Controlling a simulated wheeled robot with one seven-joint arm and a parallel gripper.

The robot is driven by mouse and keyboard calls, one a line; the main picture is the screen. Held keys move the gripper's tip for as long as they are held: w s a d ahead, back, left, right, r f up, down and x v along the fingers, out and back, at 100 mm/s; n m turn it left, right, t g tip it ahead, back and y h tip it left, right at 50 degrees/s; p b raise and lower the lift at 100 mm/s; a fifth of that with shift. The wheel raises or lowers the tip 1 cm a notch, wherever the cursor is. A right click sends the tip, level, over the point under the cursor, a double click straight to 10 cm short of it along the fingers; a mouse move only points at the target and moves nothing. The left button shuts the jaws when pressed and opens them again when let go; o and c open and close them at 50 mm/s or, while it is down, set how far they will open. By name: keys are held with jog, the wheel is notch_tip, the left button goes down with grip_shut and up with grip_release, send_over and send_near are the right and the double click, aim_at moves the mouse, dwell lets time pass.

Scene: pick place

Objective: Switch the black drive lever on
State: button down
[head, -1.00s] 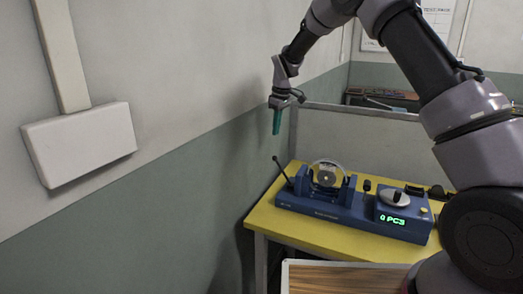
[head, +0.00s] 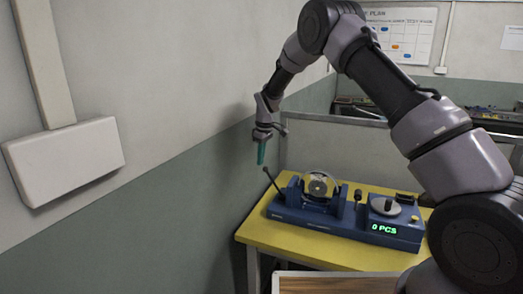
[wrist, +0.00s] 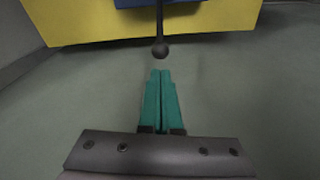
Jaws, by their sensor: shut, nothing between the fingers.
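The black drive lever (head: 272,182) is a thin rod with a ball knob at the left end of a blue machine (head: 320,218). It leans up and to the left, toward the wall. My gripper (head: 261,155) has teal fingers that point down, just above the lever's knob. In the wrist view the fingers (wrist: 161,75) are closed together and empty. The black knob (wrist: 160,48) shows just beyond their tips, with a small gap in the picture. Whether they touch cannot be told.
The machine stands on a yellow table (head: 285,243). It has a clear round wheel (head: 319,186), a small black knob (head: 357,195), a dial (head: 385,206) and a green display reading 0 PCS (head: 384,229). The wall (head: 190,195) is close on the left.

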jog(key=shift+w+a+f, duration=0.15)
jog(key=shift+f, duration=1.15)
jog(key=shift+d+r+y, duration=0.3)
jog(key=shift+d, duration=0.1)
